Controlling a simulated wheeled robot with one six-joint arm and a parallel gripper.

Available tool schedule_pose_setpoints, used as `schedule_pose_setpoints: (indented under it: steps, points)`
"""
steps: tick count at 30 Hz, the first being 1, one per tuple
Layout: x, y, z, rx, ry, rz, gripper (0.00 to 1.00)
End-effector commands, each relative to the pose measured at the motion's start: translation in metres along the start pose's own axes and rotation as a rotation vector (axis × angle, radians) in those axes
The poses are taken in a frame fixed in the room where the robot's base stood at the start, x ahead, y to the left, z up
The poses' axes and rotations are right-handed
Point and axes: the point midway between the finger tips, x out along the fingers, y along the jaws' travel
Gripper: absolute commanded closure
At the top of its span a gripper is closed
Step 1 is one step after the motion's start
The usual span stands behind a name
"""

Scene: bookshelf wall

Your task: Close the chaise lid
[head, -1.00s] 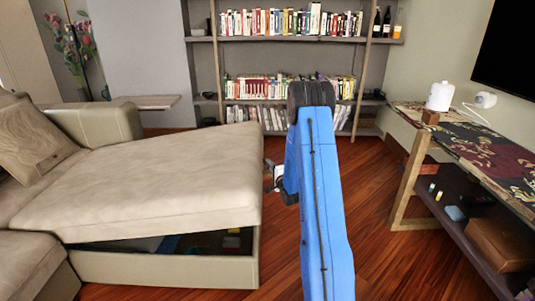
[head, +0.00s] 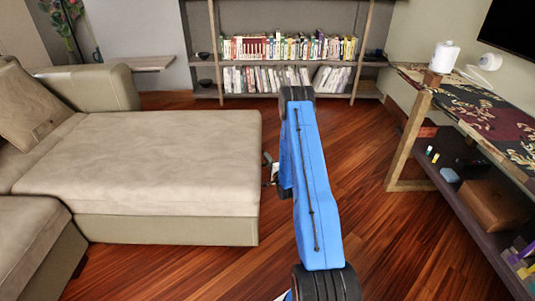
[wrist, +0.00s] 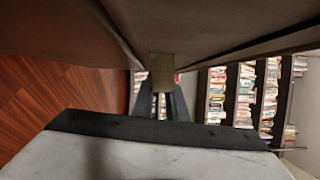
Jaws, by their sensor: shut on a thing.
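The chaise lid (head: 150,165) is the beige cushioned top of the chaise. It lies level on the chaise base (head: 165,230), with no gap showing along the front side in the head view. My gripper (head: 268,170) is at the lid's right edge, partly hidden behind my blue arm. In the wrist view, the gripper (wrist: 162,100) is shut on a small brownish tab (wrist: 162,68) at the lid's edge. The lid's underside or side cloth fills the top of that view. The inside of the chaise is hidden.
The sofa (head: 28,245) continues at the left. A bookshelf (head: 285,85) stands at the back. A side table (head: 470,110) with a patterned top and a lower shelf stands at the right. The wooden floor (head: 400,245) between chaise and table is clear.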

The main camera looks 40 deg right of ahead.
Motion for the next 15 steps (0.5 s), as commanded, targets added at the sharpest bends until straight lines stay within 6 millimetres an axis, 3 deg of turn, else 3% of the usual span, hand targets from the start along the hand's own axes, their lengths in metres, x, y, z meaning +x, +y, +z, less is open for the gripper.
schedule_pose_setpoints:
  steps: [1,6,15]
  points:
    - [-0.004,0.010,0.007,0.002,-0.011,0.012,1.00]
    - [-0.007,0.022,0.007,0.004,-0.010,0.019,1.00]
    - [-0.009,0.027,0.006,0.005,-0.008,0.027,1.00]
